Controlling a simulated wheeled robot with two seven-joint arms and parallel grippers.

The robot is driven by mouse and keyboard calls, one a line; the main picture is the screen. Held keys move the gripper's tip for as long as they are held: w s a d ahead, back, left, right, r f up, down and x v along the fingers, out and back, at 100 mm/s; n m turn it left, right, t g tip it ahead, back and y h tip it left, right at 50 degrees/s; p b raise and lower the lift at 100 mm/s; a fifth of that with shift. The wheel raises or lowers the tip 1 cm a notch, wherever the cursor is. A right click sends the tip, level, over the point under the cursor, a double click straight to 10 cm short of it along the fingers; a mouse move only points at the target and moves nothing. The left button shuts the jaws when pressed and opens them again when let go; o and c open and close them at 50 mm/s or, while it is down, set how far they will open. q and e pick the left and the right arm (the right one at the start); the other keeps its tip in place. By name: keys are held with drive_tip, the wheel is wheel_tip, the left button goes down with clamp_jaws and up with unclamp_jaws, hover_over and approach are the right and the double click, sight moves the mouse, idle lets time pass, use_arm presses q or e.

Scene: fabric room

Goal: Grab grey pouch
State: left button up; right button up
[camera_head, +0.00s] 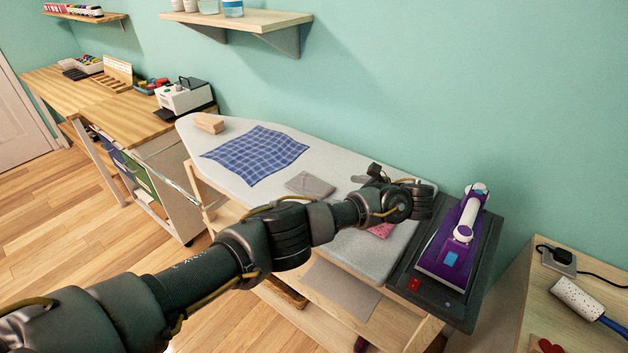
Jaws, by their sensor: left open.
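A flat grey pouch (310,184) lies on the light grey ironing board (340,165), near the front edge and just right of a blue checked cloth. My left arm reaches in from the lower left across the front of the board. My left gripper (364,178) is over the board to the right of the pouch, apart from it. It is small and partly hidden by my wrist; it is open, and I see nothing held in it. My right gripper is out of view.
A blue checked cloth (258,153) and a wooden block (209,122) lie on the board. A pink item (380,230) is partly behind my arm. A purple iron (450,245) stands on a dark rest at right. A shelf (245,20) overhangs the back.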

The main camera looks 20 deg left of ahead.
sight(312, 185)
use_arm(q)
drive_tip(key=b+x, duration=0.3)
drive_tip(key=shift+s+a+f, duration=0.15)
drive_tip(key=shift+s+a, duration=0.15)
drive_tip(key=shift+a, duration=0.15)
drive_tip(key=shift+b+x, duration=0.65)
drive_tip(key=shift+x, duration=0.4)
drive_tip(key=shift+w, duration=0.2)
drive_tip(key=shift+a+r, duration=0.15)
drive_tip(key=shift+r, duration=0.1)
drive_tip(key=p+x, duration=0.1)
drive_tip(key=x, duration=0.3)
drive_tip(key=shift+w+a+f, duration=0.1)
drive_tip(key=shift+w+a, duration=0.1)
drive_tip(key=shift+w+a+f, duration=0.15)
drive_tip(key=shift+a, duration=0.1)
drive_tip(key=shift+c, duration=1.3)
drive_tip(key=c, duration=0.7)
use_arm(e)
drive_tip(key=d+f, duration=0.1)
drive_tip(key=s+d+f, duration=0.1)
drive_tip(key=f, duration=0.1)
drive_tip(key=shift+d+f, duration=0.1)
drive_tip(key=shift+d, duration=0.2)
